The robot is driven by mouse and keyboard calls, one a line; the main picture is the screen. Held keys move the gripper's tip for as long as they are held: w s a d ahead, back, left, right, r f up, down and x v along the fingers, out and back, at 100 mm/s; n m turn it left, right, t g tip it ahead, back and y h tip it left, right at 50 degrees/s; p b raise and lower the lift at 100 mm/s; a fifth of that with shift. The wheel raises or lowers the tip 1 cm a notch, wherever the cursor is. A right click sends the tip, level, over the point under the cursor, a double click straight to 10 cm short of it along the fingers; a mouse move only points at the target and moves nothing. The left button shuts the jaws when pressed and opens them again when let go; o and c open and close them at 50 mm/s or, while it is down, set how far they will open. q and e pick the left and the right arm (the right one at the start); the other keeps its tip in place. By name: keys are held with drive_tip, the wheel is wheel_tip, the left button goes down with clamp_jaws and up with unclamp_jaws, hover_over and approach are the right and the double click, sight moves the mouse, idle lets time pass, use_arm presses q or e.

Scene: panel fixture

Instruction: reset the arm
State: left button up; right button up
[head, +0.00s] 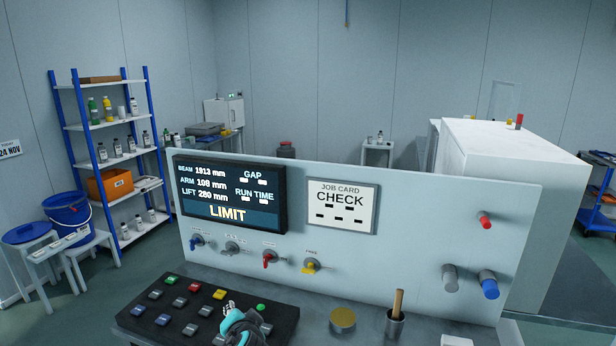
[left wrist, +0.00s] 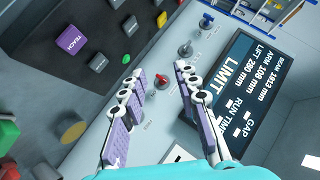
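The control panel (head: 420,215) has a dark display (head: 228,196) reading BEAM 1913 mm, ARM 108 mm, LIFT 280 mm and LIMIT. Below it sit blue (head: 197,242), grey (head: 233,248), red (head: 268,260) and yellow (head: 311,266) knobs; their labels are too small to read. A keypad (head: 150,328) with coloured buttons lies in front. My left gripper (head: 229,309) is over the keypad's right part. In the left wrist view, its fingers (left wrist: 160,77) are apart and empty, with the red knob (left wrist: 162,81) seen between them. A purple TEACH button (left wrist: 70,41) shows there too. My right gripper is not in view.
A job card (head: 341,207) reading CHECK is on the panel. A yellow-topped can (head: 343,319) and a cup (head: 395,326) holding a wooden handle stand on the ledge. Red (head: 485,220), grey (head: 450,278) and blue (head: 488,285) controls protrude at the panel's right.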

use_arm(q)
drive_tip(key=s+f+n+g+h, duration=0.2)
drive_tip(key=s+n, duration=0.1)
drive_tip(key=s, duration=0.9)
drive_tip(key=s+f+n+g+h, duration=0.2)
drive_tip(key=s+f+n, duration=0.1)
drive_tip(key=s, duration=0.9)
drive_tip(key=shift+s+a+f+n, duration=0.2)
drive_tip(key=shift+s+f+n, duration=0.05)
drive_tip(key=shift+f+n, duration=0.05)
drive_tip(key=shift+c, duration=0.4)
clamp_jaws()
